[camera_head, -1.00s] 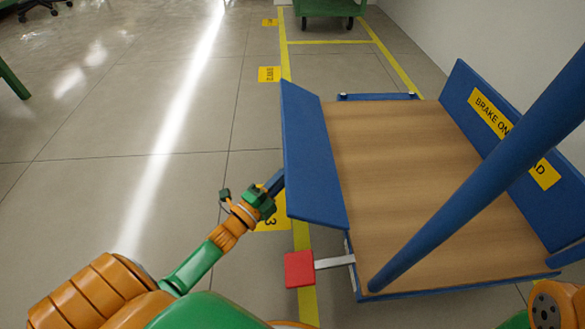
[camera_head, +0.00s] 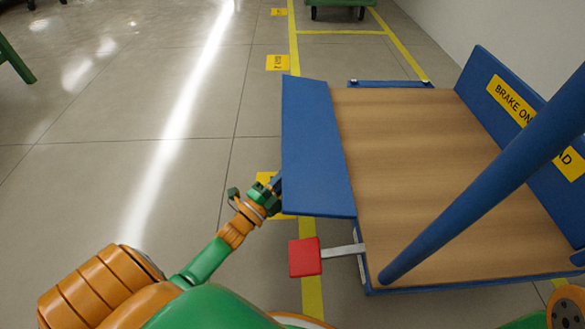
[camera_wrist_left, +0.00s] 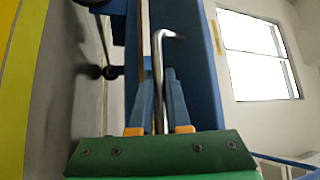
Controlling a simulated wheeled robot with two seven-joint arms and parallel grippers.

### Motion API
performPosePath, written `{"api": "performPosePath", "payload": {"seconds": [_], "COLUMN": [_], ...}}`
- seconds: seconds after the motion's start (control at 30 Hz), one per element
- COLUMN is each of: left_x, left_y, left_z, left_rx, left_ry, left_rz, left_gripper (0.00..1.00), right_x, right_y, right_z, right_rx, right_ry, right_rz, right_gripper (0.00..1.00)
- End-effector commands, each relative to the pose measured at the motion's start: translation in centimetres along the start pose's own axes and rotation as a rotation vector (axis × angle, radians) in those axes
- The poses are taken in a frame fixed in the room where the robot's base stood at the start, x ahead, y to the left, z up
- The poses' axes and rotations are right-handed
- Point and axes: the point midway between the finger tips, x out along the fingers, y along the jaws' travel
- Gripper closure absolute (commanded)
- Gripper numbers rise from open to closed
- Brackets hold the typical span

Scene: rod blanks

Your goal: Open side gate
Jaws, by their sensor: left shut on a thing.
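The blue side gate (camera_head: 318,150) is a flat panel on the left side of the cart with the wooden deck (camera_head: 420,170). It leans outward from the deck edge, neither upright nor hanging down. My left gripper (camera_head: 273,187) is at the gate's outer left face, near its front end. In the left wrist view its two fingers (camera_wrist_left: 159,85) are shut on a thin bent metal handle (camera_wrist_left: 158,48), in front of the blue gate (camera_wrist_left: 203,90). The gate's latch and hinges cannot be made out. My right gripper is out of view.
A red pedal (camera_head: 304,257) on a metal arm sticks out at the cart's front left corner. A blue bar (camera_head: 480,180) crosses above the deck. The far gate (camera_head: 500,100) stands up with a yellow brake label. Floor to the left is open.

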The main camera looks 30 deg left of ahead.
Motion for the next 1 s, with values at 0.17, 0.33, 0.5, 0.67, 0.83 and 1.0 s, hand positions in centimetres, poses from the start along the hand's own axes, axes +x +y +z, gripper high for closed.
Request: {"api": "performPosePath", "payload": {"seconds": [0.17,0.33,0.5,0.67,0.83,1.0], "left_x": [0.1,0.1,-0.1,-2.9,-6.2,-7.2], "left_y": [-0.2,-0.2,-0.2,-0.4,-0.2,0.0], "left_z": [0.1,0.0,0.0,0.0,0.1,0.1], "left_rx": [0.000,0.000,0.000,-0.001,-0.001,-0.001], "left_ry": [-0.002,0.000,0.000,-0.004,-0.004,-0.004], "left_rz": [-0.004,-0.004,-0.003,0.002,0.001,0.000], "left_gripper": [0.80,0.55,0.55,0.55,0.55,0.55], "right_x": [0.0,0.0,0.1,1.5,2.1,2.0], "right_y": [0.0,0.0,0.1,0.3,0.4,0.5], "right_z": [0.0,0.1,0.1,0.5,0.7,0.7], "right_rx": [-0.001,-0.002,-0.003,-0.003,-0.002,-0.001], "right_ry": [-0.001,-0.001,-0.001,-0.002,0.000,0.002], "right_rz": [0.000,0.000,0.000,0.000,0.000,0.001], "right_gripper": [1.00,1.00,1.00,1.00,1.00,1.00]}}
